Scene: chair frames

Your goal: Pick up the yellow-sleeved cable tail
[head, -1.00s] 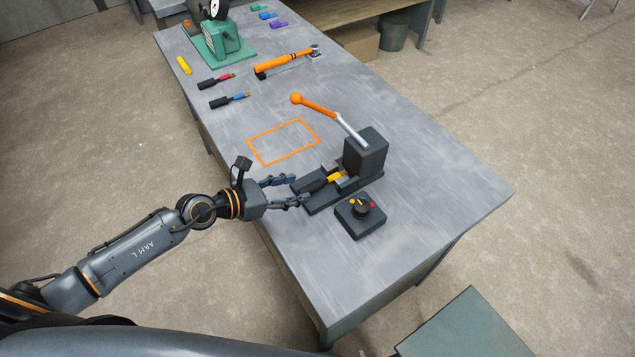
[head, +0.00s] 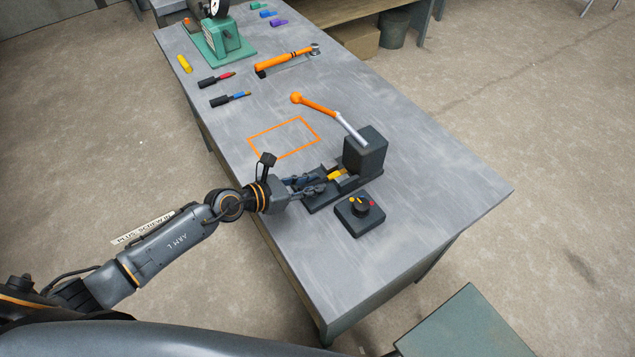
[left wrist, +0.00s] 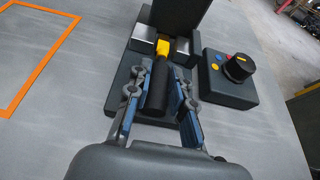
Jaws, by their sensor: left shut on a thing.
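The yellow-sleeved cable tail lies in the dark press fixture (head: 366,152). Its yellow sleeve (head: 335,175) sits at the mouth of the press block, and it also shows in the left wrist view (left wrist: 163,47). Its black body (left wrist: 156,88) points back toward my left gripper. My left gripper (head: 318,184) is at the near end of the fixture, with its blue-padded fingers on both sides of the black body. In the left wrist view the fingers (left wrist: 157,104) are closed on it. My right gripper does not show.
An orange-knobbed lever (head: 318,106) rises from the press. A control box (head: 360,210) with a black knob stands close to its right. An orange outlined rectangle (head: 284,138) marks bare table. Cables with red (head: 217,80) and blue (head: 230,99) sleeves and an orange-handled tool (head: 286,62) lie farther back.

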